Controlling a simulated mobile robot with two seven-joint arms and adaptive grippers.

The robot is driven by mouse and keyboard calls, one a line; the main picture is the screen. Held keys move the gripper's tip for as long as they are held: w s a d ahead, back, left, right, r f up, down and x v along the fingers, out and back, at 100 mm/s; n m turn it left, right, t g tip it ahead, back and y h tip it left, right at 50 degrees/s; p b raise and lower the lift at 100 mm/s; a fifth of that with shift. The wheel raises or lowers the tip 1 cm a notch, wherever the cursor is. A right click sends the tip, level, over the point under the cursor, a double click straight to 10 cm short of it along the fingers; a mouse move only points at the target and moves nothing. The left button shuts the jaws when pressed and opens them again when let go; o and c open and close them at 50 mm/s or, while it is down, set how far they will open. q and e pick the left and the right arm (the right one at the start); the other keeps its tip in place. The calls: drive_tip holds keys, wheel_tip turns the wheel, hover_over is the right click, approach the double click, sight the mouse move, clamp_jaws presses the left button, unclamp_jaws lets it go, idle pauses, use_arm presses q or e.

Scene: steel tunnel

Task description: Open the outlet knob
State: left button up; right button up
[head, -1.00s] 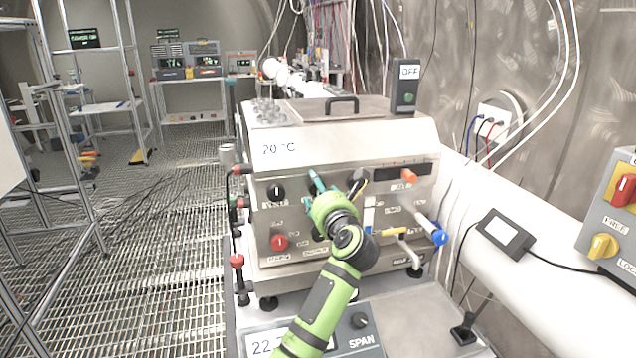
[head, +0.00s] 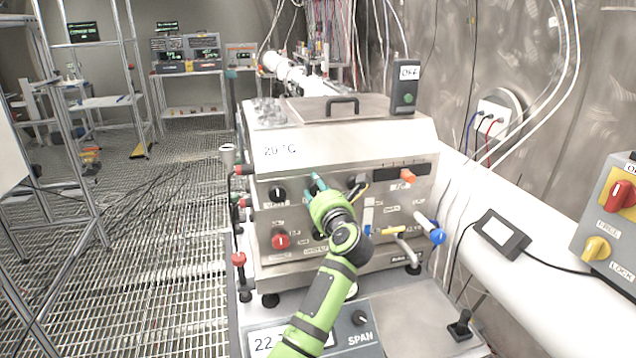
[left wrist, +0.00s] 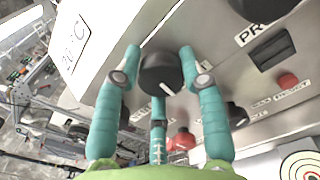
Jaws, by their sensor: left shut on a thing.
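A steel machine (head: 340,141) with a row of knobs on its front stands ahead. My left gripper (head: 318,182) is at the middle of that front. In the left wrist view, its teal fingers are closed around a black knob (left wrist: 160,73) with a white pointer line. I cannot read this knob's label. In the head view my gripper hides this knob. Another black knob (head: 277,193) and a red knob (head: 280,241) sit to the left on the same front. My right gripper is out of view.
A blue-ended handle (head: 437,236) and a yellow handle (head: 394,231) stick out right of my left gripper. A lower panel marked SPAN (head: 360,318) lies under my arm. A grey switch box (head: 612,222) stands at the far right. The grated floor (head: 150,270) at left is mostly clear.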

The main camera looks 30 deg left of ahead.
use_arm(q)
drive_tip(key=shift+w+r+m+p, duration=0.1)
drive_tip(key=shift+r+m+p, duration=0.3)
drive_tip(key=shift+m, duration=0.3)
drive_tip(key=o, duration=1.1)
drive_tip(key=shift+o, duration=0.2)
drive_tip(key=shift+d+f, duration=0.1)
drive_tip(key=shift+f, duration=0.05)
drive_tip(key=shift+f, duration=0.1)
drive_tip(key=v, duration=1.2)
